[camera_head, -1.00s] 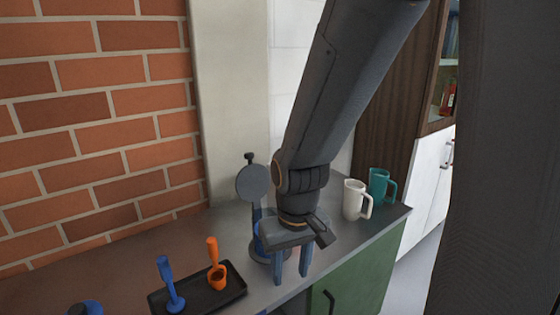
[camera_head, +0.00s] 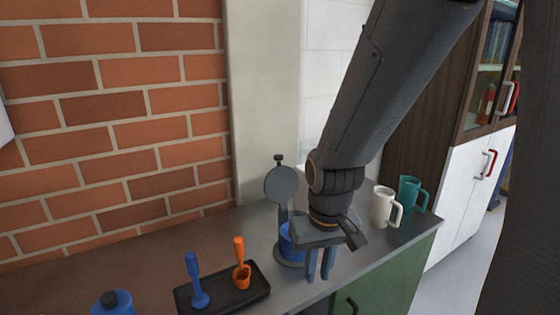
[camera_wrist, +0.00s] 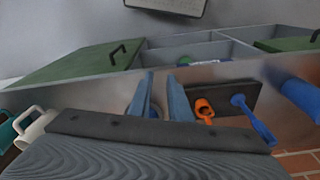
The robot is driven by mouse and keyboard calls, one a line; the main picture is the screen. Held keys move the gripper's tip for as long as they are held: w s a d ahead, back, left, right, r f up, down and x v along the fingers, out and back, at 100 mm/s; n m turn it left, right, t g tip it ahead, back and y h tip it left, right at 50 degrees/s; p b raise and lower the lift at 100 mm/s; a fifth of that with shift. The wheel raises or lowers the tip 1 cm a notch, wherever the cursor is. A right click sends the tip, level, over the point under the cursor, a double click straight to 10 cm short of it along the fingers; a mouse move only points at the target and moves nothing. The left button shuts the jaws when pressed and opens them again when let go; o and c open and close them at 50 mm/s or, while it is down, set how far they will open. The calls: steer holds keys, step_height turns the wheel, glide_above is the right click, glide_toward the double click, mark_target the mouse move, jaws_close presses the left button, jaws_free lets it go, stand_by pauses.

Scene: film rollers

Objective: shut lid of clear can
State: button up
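The can (camera_head: 290,246) stands on the counter, with blue showing low in it. Its round grey lid (camera_head: 281,186) stands open, upright above the can at its back left. My gripper (camera_head: 319,278) points down just in front and to the right of the can and hides part of it. Its two fingers are apart, with a narrow gap and nothing clearly held between them. In the wrist view the fingers (camera_wrist: 161,85) also show a gap, and a little of the can's blue shows low between them; the lid cannot be made out there.
Left of the can, a black tray (camera_head: 212,299) holds a blue and an orange tool. A blue container (camera_head: 113,303) stands further left. A white mug (camera_head: 382,207) and a teal mug (camera_head: 409,194) stand right of my arm. An open divided drawer (camera_wrist: 190,49) shows in the wrist view.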

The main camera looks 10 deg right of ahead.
steer(key=shift+m+t, duration=0.4)
steer(key=shift+t, duration=0.2)
steer(key=w+r, duration=0.3)
steer(key=w, duration=0.4)
steer(key=w+r, duration=0.4)
steer(key=w, duration=0.3)
steer(key=w+r, duration=0.3)
steer(key=w, duration=0.4)
steer(key=shift+w+r, duration=0.15)
steer(key=shift+r, duration=0.1)
jaws_close()
steer(key=w+r+m+t, duration=0.1)
steer(key=w+r, duration=1.2)
steer(key=w, duration=0.3)
steer(key=p+x, duration=0.3)
steer(key=x, duration=0.7)
steer(key=shift+h, duration=0.4)
steer(key=s, duration=0.1)
steer(key=s+p, duration=0.2)
steer(key=s, duration=0.1)
steer(key=shift+r, duration=0.35)
